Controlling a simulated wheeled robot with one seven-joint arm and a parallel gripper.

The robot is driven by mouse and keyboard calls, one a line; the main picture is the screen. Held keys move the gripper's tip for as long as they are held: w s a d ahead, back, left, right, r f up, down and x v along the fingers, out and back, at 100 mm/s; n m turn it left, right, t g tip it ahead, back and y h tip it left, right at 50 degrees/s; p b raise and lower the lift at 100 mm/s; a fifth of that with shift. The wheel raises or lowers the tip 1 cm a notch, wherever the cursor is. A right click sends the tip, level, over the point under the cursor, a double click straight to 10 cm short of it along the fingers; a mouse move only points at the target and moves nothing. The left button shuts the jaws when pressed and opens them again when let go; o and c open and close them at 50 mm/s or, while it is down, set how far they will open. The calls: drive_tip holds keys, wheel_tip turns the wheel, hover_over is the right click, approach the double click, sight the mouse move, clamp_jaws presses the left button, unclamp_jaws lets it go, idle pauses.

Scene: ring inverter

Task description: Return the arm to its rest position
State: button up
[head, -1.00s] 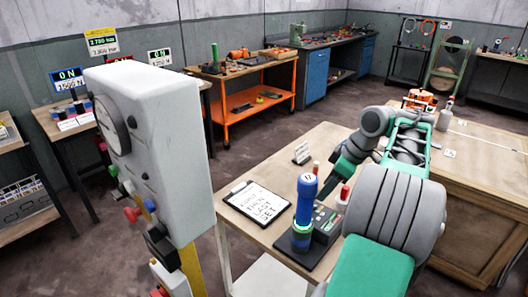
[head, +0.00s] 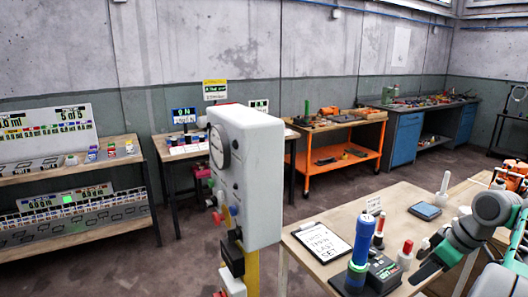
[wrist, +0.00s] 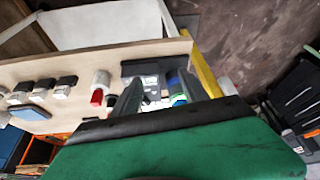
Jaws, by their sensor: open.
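My arm shows at the right edge of the head view, its grey and green links (head: 492,208) bent over the right side of the wooden table. My gripper (wrist: 158,95) shows in the wrist view with two dark fingers spread apart and nothing held between them. Beyond the fingers lie the table's objects, among them a dark device with a small screen (wrist: 146,72) and a red-tipped white piece (wrist: 100,88). In the head view the fingertips are hard to make out near the table's lower right.
The table (head: 400,207) bears a blue cylinder (head: 361,255) on a black base, a clipboard (head: 322,241) and red-capped pieces (head: 405,252). A white control box (head: 255,175) stands to the left. An orange cart (head: 340,150) and shelves (head: 70,170) stand behind, with open floor between.

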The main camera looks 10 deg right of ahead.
wheel_tip(320, 180, down, 9)
drive_tip(key=s+d+m, duration=0.2)
drive_tip(key=m, duration=0.7)
drive_tip(key=s+a+f+m+g+h+p, duration=0.1)
drive_tip(key=s+a+f+m+g, duration=0.3)
drive_tip(key=s+a, duration=0.4)
drive_tip(key=w+a+r+n+t+p, duration=0.1)
drive_tip(key=a+r+n, duration=0.1)
drive_tip(key=a, duration=0.7)
drive_tip(key=w+a+r+n+t+h+p, duration=0.1)
drive_tip(key=a+r+n, duration=0.2)
drive_tip(key=a, duration=0.6)
drive_tip(key=w+a+r+n+t+p, duration=0.1)
drive_tip(key=a+r+n+p, duration=0.1)
drive_tip(key=a+r, duration=0.3)
drive_tip(key=a, duration=0.4)
drive_tip(key=shift+a+r, duration=0.25)
drive_tip(key=shift+r, duration=0.1)
drive_tip(key=shift+c, duration=0.5)
